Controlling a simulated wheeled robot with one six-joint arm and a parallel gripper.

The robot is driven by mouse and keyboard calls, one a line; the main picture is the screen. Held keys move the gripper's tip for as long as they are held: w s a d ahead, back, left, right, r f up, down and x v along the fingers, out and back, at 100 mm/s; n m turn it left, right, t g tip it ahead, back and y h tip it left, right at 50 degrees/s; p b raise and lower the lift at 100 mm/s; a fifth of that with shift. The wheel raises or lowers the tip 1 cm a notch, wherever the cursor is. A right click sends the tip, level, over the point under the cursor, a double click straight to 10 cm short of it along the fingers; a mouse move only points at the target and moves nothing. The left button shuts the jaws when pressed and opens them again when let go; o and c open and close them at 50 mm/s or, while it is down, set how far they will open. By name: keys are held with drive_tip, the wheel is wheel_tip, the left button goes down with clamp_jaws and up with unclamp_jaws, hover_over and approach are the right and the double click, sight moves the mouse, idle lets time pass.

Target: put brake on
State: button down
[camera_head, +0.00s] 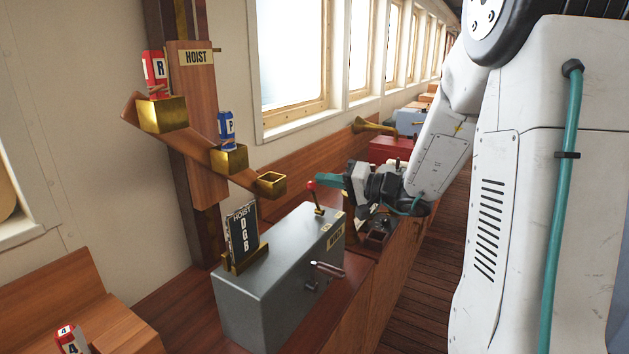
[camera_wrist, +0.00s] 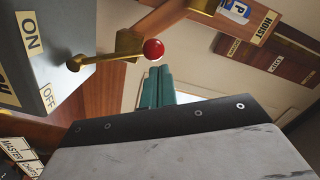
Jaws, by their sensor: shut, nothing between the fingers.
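A grey box (camera_head: 262,285) stands on the wooden counter. On its top is a brass lever with a red ball knob (camera_head: 311,186). The wrist view shows the red knob (camera_wrist: 153,49) and the lever's brass shaft (camera_wrist: 105,57), beside an ON plate (camera_wrist: 31,33) and an OFF plate (camera_wrist: 47,97). I cannot tell for sure which plate the lever leans toward. My gripper (camera_head: 322,180) has teal fingers, shut and empty, level with the knob and just right of it. In the wrist view the fingertips (camera_wrist: 158,70) appear just short of the knob; contact is unclear.
A small crank handle (camera_head: 328,268) sticks out of the box's front. A dark card (camera_head: 242,236) stands on the box's left end. The hoist beam (camera_head: 196,150) holds red and blue canisters. A red box (camera_head: 390,149) and a brass horn (camera_head: 372,126) are behind my gripper.

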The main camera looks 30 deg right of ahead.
drive_tip(key=shift+s+a, duration=0.15)
drive_tip(key=shift+a, duration=0.05)
drive_tip(key=shift+f, duration=0.1)
idle(0.4)
drive_tip(key=s+d+r, duration=0.2)
drive_tip(key=s+d, duration=0.5)
drive_tip(key=d, duration=0.1)
drive_tip(key=shift+s+d+r, duration=0.15)
drive_tip(key=shift+d+r, duration=0.25)
idle(0.3)
